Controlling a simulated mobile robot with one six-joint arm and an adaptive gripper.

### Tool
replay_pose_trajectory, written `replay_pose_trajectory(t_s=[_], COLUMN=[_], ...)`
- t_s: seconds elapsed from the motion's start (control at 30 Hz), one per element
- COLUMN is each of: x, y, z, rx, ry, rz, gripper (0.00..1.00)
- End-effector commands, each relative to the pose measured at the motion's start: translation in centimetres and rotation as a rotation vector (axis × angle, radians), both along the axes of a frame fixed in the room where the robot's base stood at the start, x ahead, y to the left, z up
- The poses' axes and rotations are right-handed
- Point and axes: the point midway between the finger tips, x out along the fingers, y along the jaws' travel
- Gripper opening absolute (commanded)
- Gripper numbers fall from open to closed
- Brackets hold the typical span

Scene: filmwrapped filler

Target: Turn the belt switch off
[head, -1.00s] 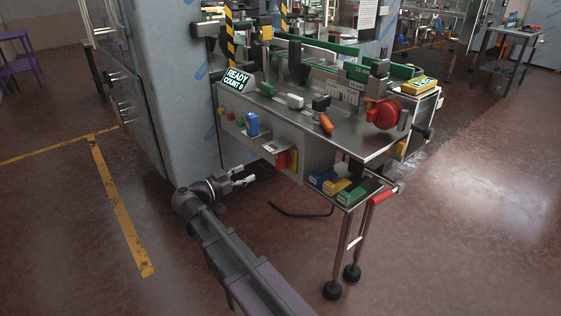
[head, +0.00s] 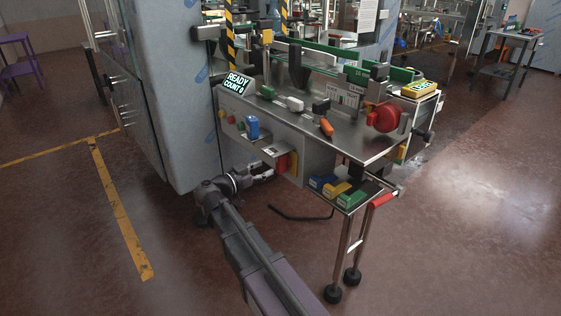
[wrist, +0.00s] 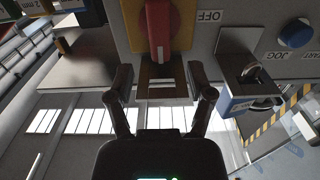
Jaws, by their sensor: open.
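The belt switch is a red rotary handle (wrist: 158,30) on a yellow plate (wrist: 184,25), with an OFF label (wrist: 208,16) to its right in the wrist view. The handle runs up and down in that picture. In the head view the red switch (head: 283,163) sits low on the machine's front panel. My gripper (wrist: 161,78) is open and empty, its two fingers spread below the handle in the wrist picture, apart from it. In the head view my gripper (head: 268,172) is close to the switch; its fingertips are partly hard to make out.
A blue JOG button (wrist: 295,32) and a bracket with a padlock-like part (wrist: 256,75) lie right of the switch in the wrist view. A small metal shelf (head: 262,151) juts out beside the switch. Coloured boxes (head: 338,187) lie on a lower shelf.

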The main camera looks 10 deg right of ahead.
Motion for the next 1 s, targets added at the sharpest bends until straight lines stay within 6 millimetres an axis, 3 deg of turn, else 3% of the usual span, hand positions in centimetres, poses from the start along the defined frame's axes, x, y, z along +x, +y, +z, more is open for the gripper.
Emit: replay_pose_trajectory(t_s=[0.5,1.0], x=[2.8,3.2], y=[-5.6,-6.4], z=[0.0,0.0], rx=[0.0,0.0], ry=[0.0,0.0], rz=[-0.001,0.0], gripper=[0.69,0.69])
